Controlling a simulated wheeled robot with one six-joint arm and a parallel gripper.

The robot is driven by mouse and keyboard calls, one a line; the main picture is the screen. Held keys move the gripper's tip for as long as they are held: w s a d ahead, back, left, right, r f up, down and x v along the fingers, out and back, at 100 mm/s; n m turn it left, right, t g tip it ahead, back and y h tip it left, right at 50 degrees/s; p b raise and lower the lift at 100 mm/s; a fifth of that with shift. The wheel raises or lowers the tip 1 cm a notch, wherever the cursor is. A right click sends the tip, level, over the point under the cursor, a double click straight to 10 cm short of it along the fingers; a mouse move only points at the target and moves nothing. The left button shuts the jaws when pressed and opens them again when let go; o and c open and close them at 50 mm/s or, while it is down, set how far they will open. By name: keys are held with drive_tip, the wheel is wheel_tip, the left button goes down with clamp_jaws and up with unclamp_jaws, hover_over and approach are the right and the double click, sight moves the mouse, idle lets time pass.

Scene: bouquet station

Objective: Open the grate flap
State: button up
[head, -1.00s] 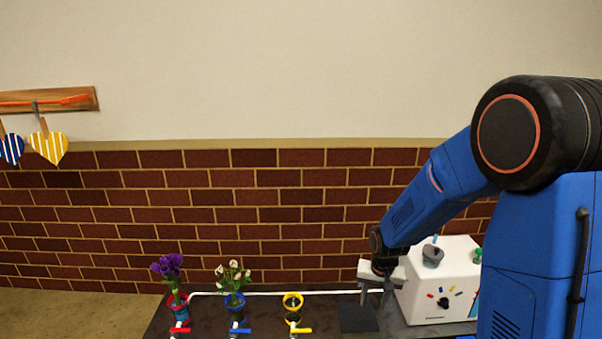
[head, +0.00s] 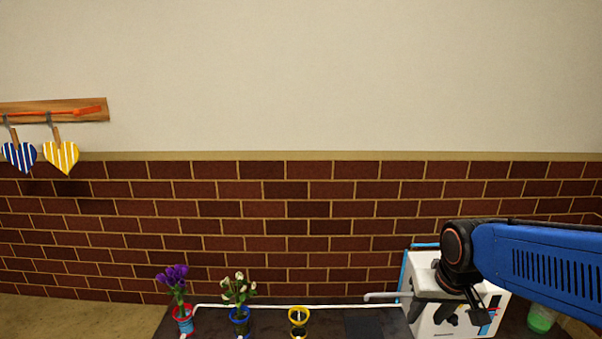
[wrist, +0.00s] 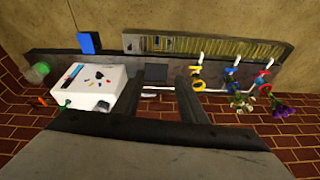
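A long yellow slatted panel (wrist: 215,47), which looks like the grate, lies in a dark frame along the table edge farthest from my gripper in the wrist view. I cannot make out a separate flap or its hinge. It does not show in the head view. My gripper (wrist: 158,92) is open, its two dark fingers apart with nothing between them. In the wrist view it is on the near side of the panel, with the table between. In the head view my gripper is in front of the white box (head: 420,264) and partly hides it.
A dark square plate (wrist: 156,72) lies on the table between the white box and the colored pots. A yellow pot (head: 298,316), white flowers (head: 239,289) and purple flowers (head: 173,275) stand left. A blue block (wrist: 89,43) and green container (head: 541,319) also show.

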drive_tip(key=s+d+r+n+t, duration=0.1)
drive_tip(key=s+r, duration=0.2)
drive_tip(key=s, duration=0.8)
drive_tip(key=shift+s+r, duration=0.35)
drive_tip(key=w+a+f+n+g, duration=0.1)
drive_tip(key=w+f+n, duration=0.35)
drive_tip(key=w, duration=0.95)
drive_tip(key=w+a+f+n+g, duration=0.1)
drive_tip(key=w+a+f, duration=0.1)
drive_tip(key=w+f, duration=0.75)
drive_tip(key=w+a+f+n+g, duration=0.15)
drive_tip(key=w+f, duration=0.45)
drive_tip(key=f, duration=0.7)
drive_tip(key=a+f, duration=0.1)
drive_tip(key=f, duration=1)
drive_tip(key=w+a+f+n, duration=0.1)
drive_tip(key=f, duration=1.1)
drive_tip(key=w+a+f+n+g, duration=0.1)
drive_tip(key=f, duration=1)
drive_tip(key=shift+w+f, duration=0.1)
drive_tip(key=shift+f, duration=0.25)
drive_tip(key=shift+c, duration=0.3)
